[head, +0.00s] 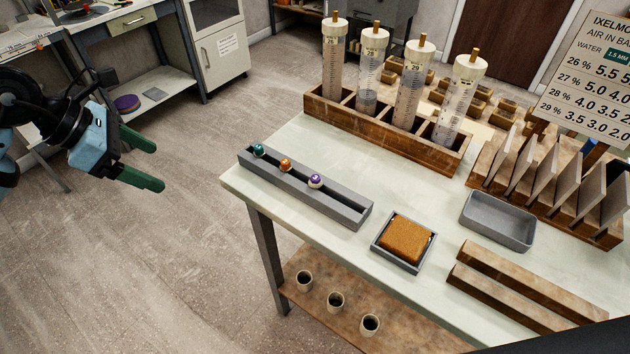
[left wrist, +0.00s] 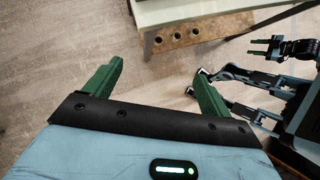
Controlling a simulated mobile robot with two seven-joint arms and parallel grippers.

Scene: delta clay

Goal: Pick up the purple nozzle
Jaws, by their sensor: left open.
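The purple nozzle (head: 316,181) is a small white-and-purple rounded piece in the slot of a long grey rack (head: 345,213) on the table. It is the rightmost of three; an orange nozzle (head: 285,165) and a teal nozzle (head: 258,150) sit to its left. My left gripper (head: 158,166) has green fingers spread apart, empty, over the floor left of the table and well away from the rack. Its fingers also show in the left wrist view (left wrist: 157,70). A gripper on my right arm (left wrist: 265,47) shows small at the right there; its jaw state is unclear.
Behind the rack stand several clear cylinders in a wooden holder (head: 385,139). A sponge tray (head: 376,262), a grey bin (head: 498,220) and wooden slats are to the right. Three cups sit on the lower shelf (head: 410,335). Open floor lies between gripper and table.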

